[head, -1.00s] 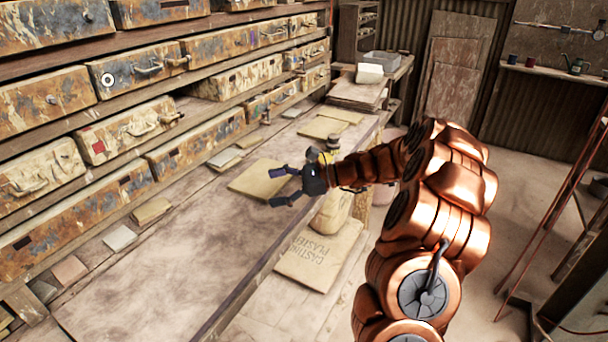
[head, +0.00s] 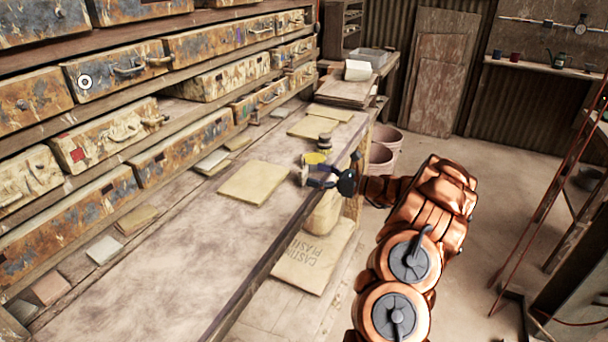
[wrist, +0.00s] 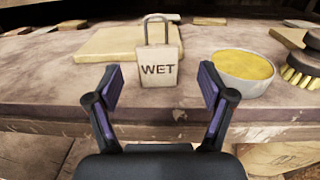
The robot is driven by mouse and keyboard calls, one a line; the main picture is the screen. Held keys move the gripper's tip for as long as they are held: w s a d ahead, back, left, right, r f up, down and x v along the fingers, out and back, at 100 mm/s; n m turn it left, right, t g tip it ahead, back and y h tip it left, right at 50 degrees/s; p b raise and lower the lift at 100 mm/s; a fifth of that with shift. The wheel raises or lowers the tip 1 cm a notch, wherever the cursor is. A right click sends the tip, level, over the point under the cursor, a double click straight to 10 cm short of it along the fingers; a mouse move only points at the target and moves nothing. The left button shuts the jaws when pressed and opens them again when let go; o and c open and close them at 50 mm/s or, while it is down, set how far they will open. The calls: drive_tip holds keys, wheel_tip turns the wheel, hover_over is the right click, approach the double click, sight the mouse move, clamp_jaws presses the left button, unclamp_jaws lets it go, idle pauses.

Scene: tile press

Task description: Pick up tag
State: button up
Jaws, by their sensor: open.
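The tag (wrist: 159,72) is a pale plate marked "WET" with a grey loop handle on top. In the wrist view it stands upright near the front edge of the bench, centred ahead of my gripper (wrist: 160,88). My gripper is open, with one purple-padded finger to each side of the tag's outline and nothing held. In the head view my gripper (head: 312,175) is at the bench's right edge, and the small pale tag (head: 304,174) is partly hidden by the fingers.
A bowl of yellow stuff (wrist: 245,70) and a round brush (wrist: 302,70) stand right of the tag. A flat tan slab (wrist: 112,45) lies behind it on the bench (head: 160,265). Drawers (head: 120,68) line the left. Buckets (head: 383,140) stand on the floor beyond.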

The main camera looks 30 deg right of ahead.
sight(305, 173)
drive_tip(key=shift+p+x, duration=0.7)
drive_tip(key=shift+x, duration=1.65)
drive_tip(key=shift+s+a+f, duration=0.1)
drive_tip(key=c, duration=1.1)
